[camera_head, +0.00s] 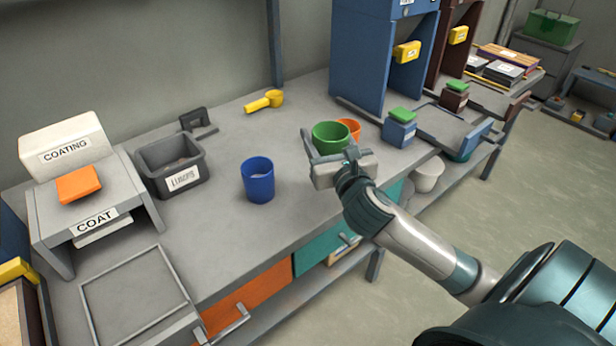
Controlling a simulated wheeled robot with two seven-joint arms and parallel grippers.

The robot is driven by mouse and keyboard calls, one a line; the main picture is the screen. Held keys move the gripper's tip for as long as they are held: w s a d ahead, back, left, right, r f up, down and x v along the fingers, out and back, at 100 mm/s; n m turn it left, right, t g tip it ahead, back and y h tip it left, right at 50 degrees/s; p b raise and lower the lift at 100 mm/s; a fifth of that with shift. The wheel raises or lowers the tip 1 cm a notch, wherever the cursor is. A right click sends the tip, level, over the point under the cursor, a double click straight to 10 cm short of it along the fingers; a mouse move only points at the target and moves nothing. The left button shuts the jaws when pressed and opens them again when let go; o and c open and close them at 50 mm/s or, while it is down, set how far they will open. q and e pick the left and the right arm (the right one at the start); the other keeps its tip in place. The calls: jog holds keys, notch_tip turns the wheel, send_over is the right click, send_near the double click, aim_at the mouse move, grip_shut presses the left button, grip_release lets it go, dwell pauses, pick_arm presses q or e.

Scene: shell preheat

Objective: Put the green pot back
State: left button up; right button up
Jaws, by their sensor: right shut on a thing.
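The green pot (331,136) is an open-topped round cup near the front middle of the grey workbench. My right gripper (325,148) reaches in from the lower right and is shut on the green pot, with a finger on its left side. The gripper body hides the pot's lower part, so I cannot tell whether its base touches the bench. An orange pot (350,127) stands just behind and to the right of it. A blue pot (258,180) stands upright to the left, apart from the gripper. My left gripper is not in view.
A yellow scoop (264,101) lies at the back. A blue box with a green lid (401,127) stands right of the pots. The bench between the blue and green pots is clear.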

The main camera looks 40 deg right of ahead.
dwell(0.3)
